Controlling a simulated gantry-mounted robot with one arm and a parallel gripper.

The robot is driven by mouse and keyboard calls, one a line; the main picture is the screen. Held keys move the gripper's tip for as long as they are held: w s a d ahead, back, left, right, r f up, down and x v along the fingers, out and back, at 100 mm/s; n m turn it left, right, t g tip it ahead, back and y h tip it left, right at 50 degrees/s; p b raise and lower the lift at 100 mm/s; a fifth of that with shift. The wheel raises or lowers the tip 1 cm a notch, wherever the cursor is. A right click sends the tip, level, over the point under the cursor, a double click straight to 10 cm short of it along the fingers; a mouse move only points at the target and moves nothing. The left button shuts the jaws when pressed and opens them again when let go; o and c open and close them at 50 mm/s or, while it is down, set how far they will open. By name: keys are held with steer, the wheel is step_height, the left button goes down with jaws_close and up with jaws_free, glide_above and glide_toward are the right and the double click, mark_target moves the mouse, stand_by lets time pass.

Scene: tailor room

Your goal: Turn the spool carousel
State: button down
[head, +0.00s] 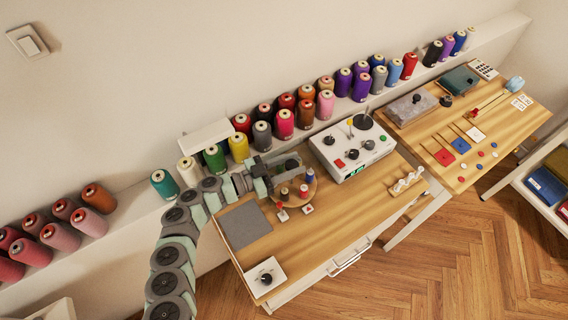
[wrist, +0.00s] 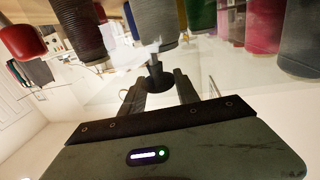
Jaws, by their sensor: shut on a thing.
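The spool carousel (head: 295,199) is a small round wooden stand on the left part of the near workbench, with a few small brown and blue thread spools on it. My gripper (head: 289,166) reaches over it from the left and partly covers its back side. In the wrist view, my gripper (wrist: 156,82) has its two dark fingers closed on a small black knob (wrist: 155,71) with a thin grey stem. I cannot tell for certain how the knob joins the carousel. Large spools in the wrist view hang blurred and close along the top edge.
A white control box (head: 352,146) with black knobs stands right of the carousel. A grey mat (head: 243,225) and a white switch box (head: 265,278) lie to the left and front. Two small cards with red parts lie before the carousel. Large spools line the wall shelf behind.

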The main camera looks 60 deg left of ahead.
steer(key=shift+f, duration=0.25)
stand_by(0.3)
steer(key=c, duration=1.3)
jaws_free()
steer(key=o, duration=0.4)
steer(key=shift+r, duration=0.1)
steer(key=s, duration=0.3)
steer(key=s+a, duration=0.1)
steer(key=s, duration=0.6)
steer(key=shift+s+a, duration=0.15)
steer(key=shift+s, duration=0.2)
